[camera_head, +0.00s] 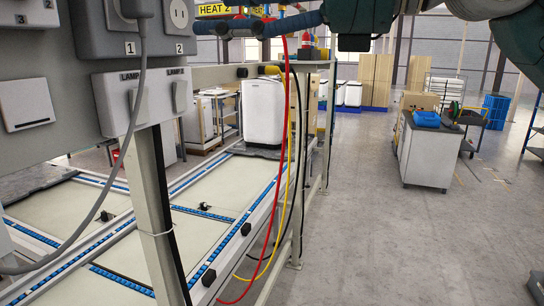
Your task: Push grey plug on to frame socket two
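The grey plug (137,9) shows at the top left edge of the picture, in front of the plate marked 1. Its grey cable (138,110) hangs down and curves to the lower left. Its upper part is cut off, and I cannot tell how far it sits in socket one. The frame socket two (179,14) is the white outlet just right of it, above the label 2. Its face is visible and no plug is in it. No fingertips of my left or right gripper show. Dark teal parts of my arm cross the top right.
Lamp switches (142,99) sit below the sockets on the grey panel (40,92). Red, yellow and black cables (287,130) hang by the frame post. A conveyor (205,225) with a white appliance (264,112) runs behind. The floor right is open up to a cabinet (425,155).

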